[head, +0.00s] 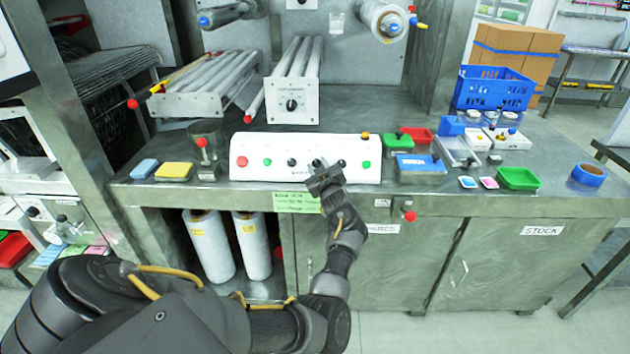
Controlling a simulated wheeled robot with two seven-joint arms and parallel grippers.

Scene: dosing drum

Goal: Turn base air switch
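A white control panel (305,150) stands along the front of the metal bench. It carries a red button (242,161), green buttons and a row of small black knobs, one of them left of my gripper (292,162) and one right of it (341,163). The labels are too small to read, so I cannot tell which knob is the base air switch. My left gripper (322,172) is at the panel's lower front, over the middle knobs, and partly hides one. I cannot tell whether it touches a knob or how its fingers stand. My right gripper is not in view.
Behind the panel, a white roller box (292,103) has a black dial. Left are a yellow block (174,171) and a blue block (144,168). Right are small trays, a green tray (518,178) and a blue crate (494,90). A red knob (409,216) sticks out below the bench edge.

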